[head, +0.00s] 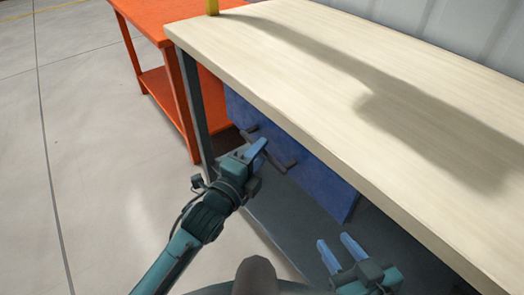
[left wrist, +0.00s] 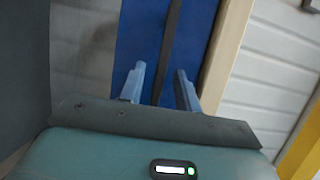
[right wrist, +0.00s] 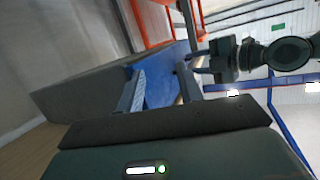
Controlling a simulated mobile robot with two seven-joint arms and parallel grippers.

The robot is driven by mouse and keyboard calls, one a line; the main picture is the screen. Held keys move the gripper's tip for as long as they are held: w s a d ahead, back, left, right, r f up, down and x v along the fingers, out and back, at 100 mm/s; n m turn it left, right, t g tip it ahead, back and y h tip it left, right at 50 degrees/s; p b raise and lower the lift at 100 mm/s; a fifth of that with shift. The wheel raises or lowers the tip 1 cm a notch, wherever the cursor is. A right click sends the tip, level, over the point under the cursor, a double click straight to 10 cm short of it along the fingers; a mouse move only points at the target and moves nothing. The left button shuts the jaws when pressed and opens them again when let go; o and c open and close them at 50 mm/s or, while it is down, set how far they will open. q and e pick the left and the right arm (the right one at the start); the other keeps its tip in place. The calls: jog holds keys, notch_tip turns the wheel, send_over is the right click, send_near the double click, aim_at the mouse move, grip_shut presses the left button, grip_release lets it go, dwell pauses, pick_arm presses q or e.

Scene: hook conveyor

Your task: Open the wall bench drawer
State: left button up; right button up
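The wall bench has a pale wooden top (head: 330,75) and a blue drawer (head: 325,185) beneath it. A dark bar handle (head: 286,165) stands off the drawer front. My left gripper (head: 256,152) is at the handle, partly covering it. In the left wrist view, the fingers (left wrist: 160,80) are apart, with the handle (left wrist: 172,35) running between them against the blue front. I cannot tell whether they touch it. The drawer looks closed. My right gripper (head: 334,246) is open and empty, below and to the right of the handle; its fingers also show in the right wrist view (right wrist: 158,88).
An orange table (head: 160,15) with a lower shelf stands beside the bench at the back left. A dark grey lower shelf (head: 270,205) lies under the drawer, with a grey bench leg (head: 196,110) at left. The floor (head: 90,150) to the left is clear.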

pick_arm(q)
jog(key=shift+x, duration=0.85)
jog(key=shift+c, duration=0.3)
grip_shut()
